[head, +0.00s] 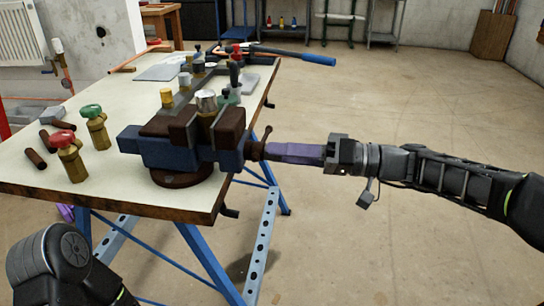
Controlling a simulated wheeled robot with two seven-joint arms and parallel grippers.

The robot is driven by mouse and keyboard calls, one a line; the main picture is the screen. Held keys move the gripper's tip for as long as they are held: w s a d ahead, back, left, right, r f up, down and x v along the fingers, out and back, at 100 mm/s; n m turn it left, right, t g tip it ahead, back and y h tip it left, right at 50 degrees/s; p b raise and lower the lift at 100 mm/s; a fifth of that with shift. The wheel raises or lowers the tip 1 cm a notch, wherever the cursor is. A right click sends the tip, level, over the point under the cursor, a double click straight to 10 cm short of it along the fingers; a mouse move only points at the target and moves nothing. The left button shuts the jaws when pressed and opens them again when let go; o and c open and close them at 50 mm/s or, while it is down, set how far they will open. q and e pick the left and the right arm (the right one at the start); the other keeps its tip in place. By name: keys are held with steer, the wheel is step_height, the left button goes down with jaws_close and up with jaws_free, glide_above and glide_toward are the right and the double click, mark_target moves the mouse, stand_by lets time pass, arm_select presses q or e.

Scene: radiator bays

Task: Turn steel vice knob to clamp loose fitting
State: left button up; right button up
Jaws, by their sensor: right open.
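A blue and brown vice (180,146) is mounted at the front right corner of the workbench. Its steel knob (254,148) sticks out on the right side of the vice. A silver fitting (206,101) stands upright between the brown jaws; whether it is gripped tight cannot be seen. My right gripper (290,152) comes in from the right with its purple fingers level with the knob. The fingertips are at the knob; whether they touch it cannot be told. My left arm shows at the bottom left, with its gripper out of view.
The workbench (130,190) holds a red-handled valve (68,155), a green-handled valve (95,126), short brown pipes (34,158), and bottles and tools behind the vice. A blue-handled tool (318,60) overhangs the far edge. The floor to the right is clear.

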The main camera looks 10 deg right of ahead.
steer(key=shift+a+b, duration=0.1)
steer(key=shift+b, duration=0.25)
steer(key=shift+c, duration=0.3)
jaws_close()
stand_by(0.4)
